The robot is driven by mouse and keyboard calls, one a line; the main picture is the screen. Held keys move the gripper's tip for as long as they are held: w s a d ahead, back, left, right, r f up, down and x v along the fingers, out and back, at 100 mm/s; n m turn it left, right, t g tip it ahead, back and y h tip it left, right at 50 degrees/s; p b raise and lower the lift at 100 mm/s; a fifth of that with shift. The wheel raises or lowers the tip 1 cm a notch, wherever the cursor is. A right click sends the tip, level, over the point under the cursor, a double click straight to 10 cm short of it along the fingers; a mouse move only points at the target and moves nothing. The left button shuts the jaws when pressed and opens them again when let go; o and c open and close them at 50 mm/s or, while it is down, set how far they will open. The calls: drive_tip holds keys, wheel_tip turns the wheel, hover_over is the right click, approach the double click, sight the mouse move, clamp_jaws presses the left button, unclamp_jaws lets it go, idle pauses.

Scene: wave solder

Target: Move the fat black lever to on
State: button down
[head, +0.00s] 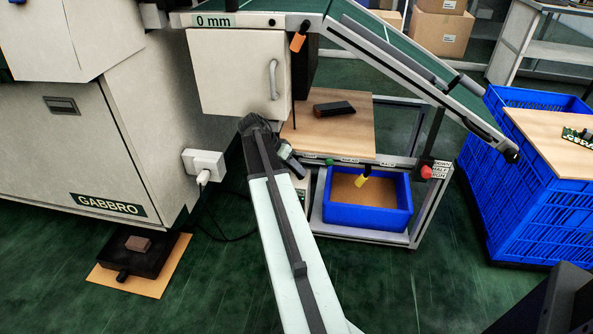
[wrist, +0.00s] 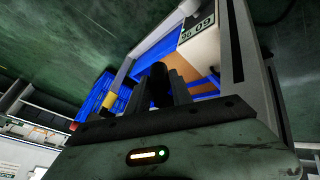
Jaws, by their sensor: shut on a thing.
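My gripper (head: 290,160) reaches the left end of the cart's front rail in the head view, seen mostly from behind. In the wrist view my gripper (wrist: 170,92) is shut on a thick, dark upright piece, the fat black lever (wrist: 158,82), which stands between the fingers. The lever's base and the marks beside it are hidden, so I cannot tell its setting. In the head view my arm and gripper cover the lever.
The front rail (head: 390,160) carries a green button (head: 329,161), a yellow-tipped lever (head: 363,178) and a red knob (head: 426,172). A blue bin (head: 370,218) sits below. A black object (head: 334,108) lies on the wooden shelf (head: 350,134).

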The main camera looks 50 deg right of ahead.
drive_tip(key=shift+w, duration=0.2)
drive_tip(key=c, duration=1.2)
unclamp_jaws()
drive_tip(key=shift+o, duration=0.2)
drive_tip(key=shift+s, duration=0.1)
drive_tip(key=shift+r, duration=0.1)
drive_tip(key=p+v, duration=0.6)
drive_tip(key=v, duration=0.1)
drive_tip(key=shift+a+r, duration=0.2)
drive_tip(key=shift+r, duration=0.05)
